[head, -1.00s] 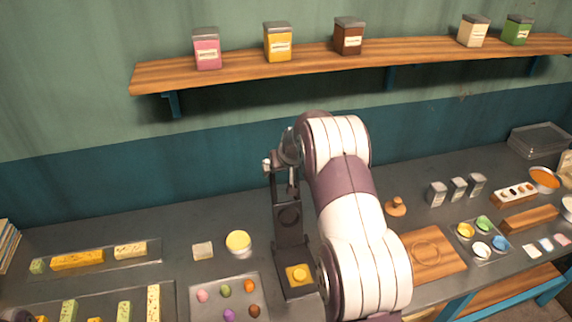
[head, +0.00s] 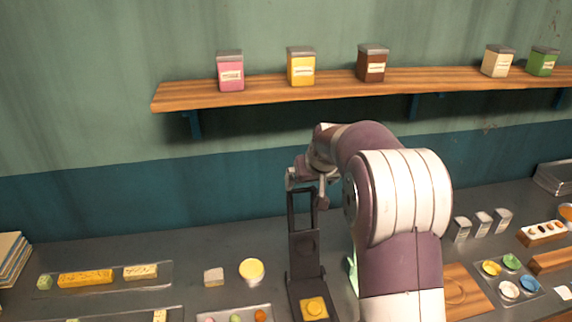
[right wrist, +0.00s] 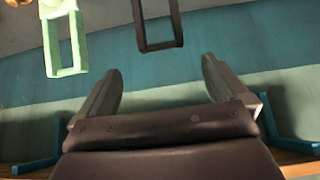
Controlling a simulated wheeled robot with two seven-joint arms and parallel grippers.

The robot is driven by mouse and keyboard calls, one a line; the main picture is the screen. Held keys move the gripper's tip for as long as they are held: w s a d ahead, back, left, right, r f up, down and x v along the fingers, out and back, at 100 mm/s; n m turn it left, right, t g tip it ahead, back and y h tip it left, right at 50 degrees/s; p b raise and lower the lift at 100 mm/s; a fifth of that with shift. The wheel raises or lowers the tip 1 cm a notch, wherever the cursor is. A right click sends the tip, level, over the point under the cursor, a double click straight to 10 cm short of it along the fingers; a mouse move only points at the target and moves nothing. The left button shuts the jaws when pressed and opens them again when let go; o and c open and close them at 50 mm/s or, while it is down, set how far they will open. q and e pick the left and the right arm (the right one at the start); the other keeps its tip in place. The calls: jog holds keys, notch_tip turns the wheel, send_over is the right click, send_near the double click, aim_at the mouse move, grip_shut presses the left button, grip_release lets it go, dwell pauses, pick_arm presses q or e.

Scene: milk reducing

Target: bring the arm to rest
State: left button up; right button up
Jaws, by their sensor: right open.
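My right arm rises from the bottom of the head view and bends left over the counter. My right gripper (right wrist: 160,82) is open and empty in the right wrist view, with a clear gap between its fingers. In the head view its hand end is near the top of a black hinged press (head: 304,244), partly overlapping the press's raised frame. I cannot tell the depth between them. The press's dark frame also shows in the right wrist view (right wrist: 177,22), beyond the fingers. A yellow square piece (head: 314,308) lies on the press base. My left gripper is out of view.
A pale green frame (right wrist: 50,45) stands beside the press, mostly hidden by my arm in the head view. A wooden shelf (head: 330,88) with several jars runs along the wall. Trays, small containers and a wooden board (head: 462,292) occupy the counter (head: 235,255).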

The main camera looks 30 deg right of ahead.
jog(key=s+a+f+n+g+y+b, duration=0.1)
jog(key=s+a+f+g, duration=0.1)
jog(key=s+a+f, duration=0.5)
jog(key=s+a+f+n+g+y+b, duration=0.1)
jog(key=s+a+f, duration=0.7)
jog(key=s, duration=0.8)
jog(key=a+n+g+b, duration=0.1)
jog(key=a+g, duration=0.1)
jog(key=a, duration=0.1)
jog(key=shift+a+f, duration=0.15)
jog(key=shift+f, duration=0.1)
jog(key=shift+s+a, duration=0.1)
